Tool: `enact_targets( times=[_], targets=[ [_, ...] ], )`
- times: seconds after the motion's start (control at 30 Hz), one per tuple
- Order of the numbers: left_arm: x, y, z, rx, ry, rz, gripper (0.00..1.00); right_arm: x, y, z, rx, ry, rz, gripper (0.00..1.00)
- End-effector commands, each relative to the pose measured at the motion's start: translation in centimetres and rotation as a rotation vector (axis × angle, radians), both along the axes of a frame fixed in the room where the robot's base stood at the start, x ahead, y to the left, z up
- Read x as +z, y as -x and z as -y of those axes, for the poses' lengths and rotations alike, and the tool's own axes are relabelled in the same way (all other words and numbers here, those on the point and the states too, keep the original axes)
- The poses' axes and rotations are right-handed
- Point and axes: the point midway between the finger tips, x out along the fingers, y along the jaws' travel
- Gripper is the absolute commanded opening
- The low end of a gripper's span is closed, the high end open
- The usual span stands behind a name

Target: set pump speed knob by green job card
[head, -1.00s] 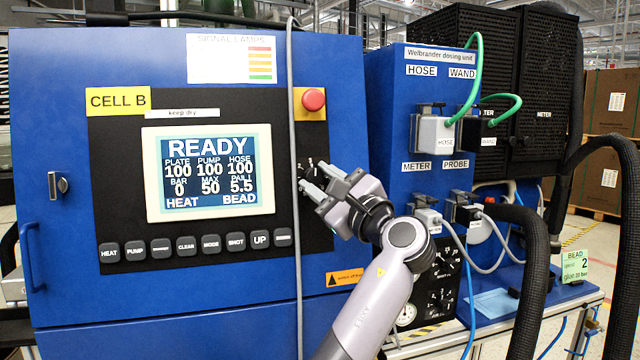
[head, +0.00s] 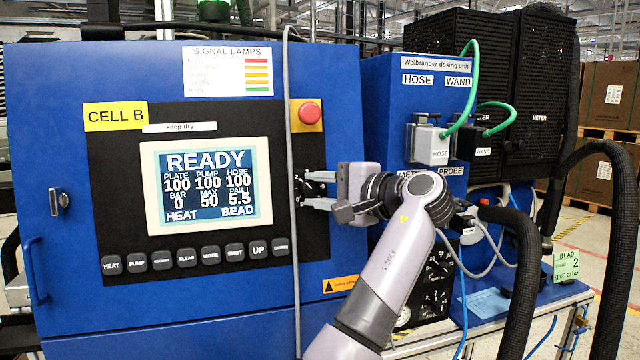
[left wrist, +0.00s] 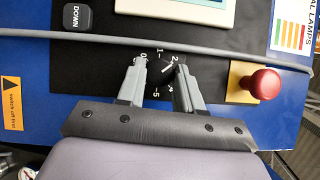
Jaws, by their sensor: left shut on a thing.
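The green job card (head: 567,265) stands at the right in the head view and reads BEAD, speed 2, with a smaller glue line in bar. The speed knob (left wrist: 158,75) is a small black dial in the left wrist view, ringed by white numbers, with 0, 1, 2 and 5 readable. A pale mark on it appears to point toward the 2. My left gripper (head: 316,189) is shut on the knob, fingers on either side; it also shows in the left wrist view (left wrist: 160,82). In the head view the fingers largely hide the knob. My right gripper is out of view.
The screen (head: 207,185) on the blue cabinet reads READY. A red button (head: 310,113) sits above the knob. A grey cable (head: 294,250) hangs down the panel close by the fingers. Thick black hoses (head: 530,280) and the blue dosing unit (head: 395,80) stand to the right.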

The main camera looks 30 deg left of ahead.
Motion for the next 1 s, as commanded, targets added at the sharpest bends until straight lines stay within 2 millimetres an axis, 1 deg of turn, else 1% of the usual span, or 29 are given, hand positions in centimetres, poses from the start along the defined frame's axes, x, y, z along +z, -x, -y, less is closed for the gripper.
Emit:
enact_targets(
  times=[0.17,0.67,0.7,0.77,0.8,1.0],
  targets=[
    [0.13,-0.03,0.01,0.008,0.032,0.037,0.05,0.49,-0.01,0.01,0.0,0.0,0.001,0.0],
    [0.05,-0.04,-0.01,0.011,0.044,0.052,0.05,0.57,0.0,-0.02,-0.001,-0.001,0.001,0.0],
    [0.05,-0.04,-0.02,0.011,0.044,0.052,0.39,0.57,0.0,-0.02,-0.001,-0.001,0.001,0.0],
    [0.06,-0.04,-0.02,0.01,0.044,0.051,0.58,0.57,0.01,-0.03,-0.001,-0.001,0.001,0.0],
    [0.06,-0.03,-0.02,0.01,0.044,0.051,0.6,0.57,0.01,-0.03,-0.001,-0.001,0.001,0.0],
    [0.06,-0.02,-0.02,0.011,0.042,0.051,0.6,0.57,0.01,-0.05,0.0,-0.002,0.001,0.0]
  ],
)
